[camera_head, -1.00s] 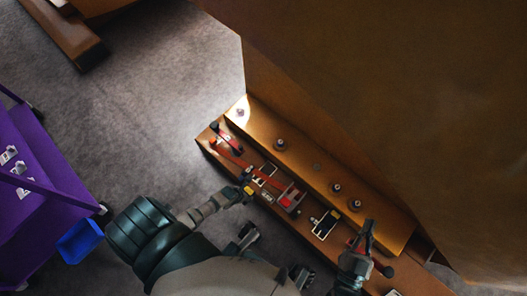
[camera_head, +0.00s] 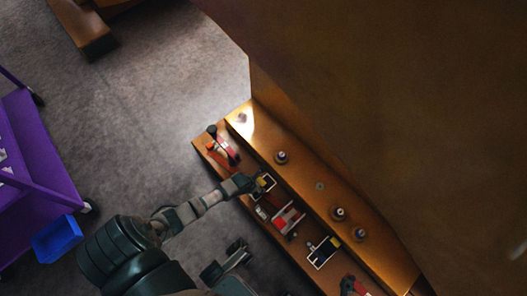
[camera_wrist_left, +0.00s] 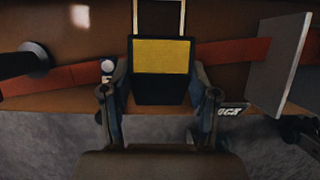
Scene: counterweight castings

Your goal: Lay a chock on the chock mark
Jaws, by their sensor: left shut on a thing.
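My left gripper (camera_head: 246,183) is shut on a black chock with a yellow face (camera_wrist_left: 162,58). The chock also shows in the head view (camera_head: 262,183), at the pale-outlined chock mark (camera_head: 270,178) on the brown ledge. In the left wrist view both fingers flank the chock, and the outline (camera_wrist_left: 183,14) extends beyond its far side. The chock covers part of the mark; whether it touches the ledge I cannot tell. A second dark block with a yellow spot (camera_head: 322,252) lies in another pale outline farther right.
A red-and-white piece (camera_head: 289,217) stands on the ledge between the two outlines. A red-and-black fitting (camera_head: 222,147) is at its far left end. A grey upright plate (camera_wrist_left: 284,62) stands right of the chock. The brown casting wall rises behind; a purple cart (camera_head: 40,150) stands left.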

